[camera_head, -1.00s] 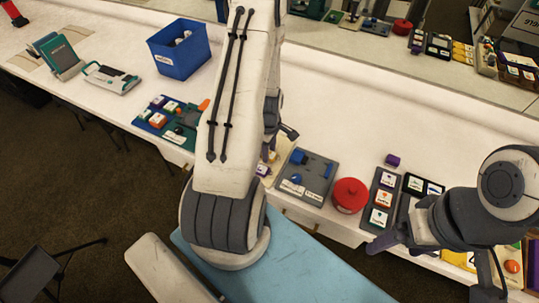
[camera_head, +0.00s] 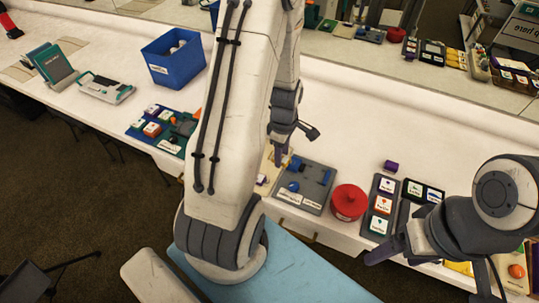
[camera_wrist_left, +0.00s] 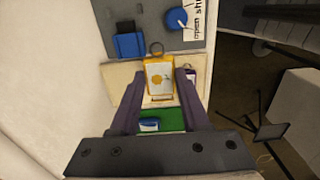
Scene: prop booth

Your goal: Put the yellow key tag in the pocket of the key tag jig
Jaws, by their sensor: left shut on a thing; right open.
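The yellow key tag (camera_wrist_left: 160,76) has an orange emblem and a metal ring at its top. In the left wrist view it is between the dark fingers of my left gripper (camera_wrist_left: 160,88), which is shut on it. A cream board (camera_wrist_left: 121,76), seemingly the key tag jig, lies below; it also shows in the head view (camera_head: 264,178), partly hidden by my left arm. Its pocket cannot be made out. I cannot tell whether the tag touches the board. In the head view my left gripper (camera_head: 281,155) is above that board. My right gripper (camera_head: 425,264) is open at the lower right.
A grey board with blue parts (camera_head: 318,187) adjoins the cream board, with a red round container (camera_head: 348,202) beside it. Dark label trays (camera_head: 382,206) stand further right. A purple-edged tag (camera_wrist_left: 190,73) is close to the fingers. A blue bin (camera_head: 175,58) stands back left.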

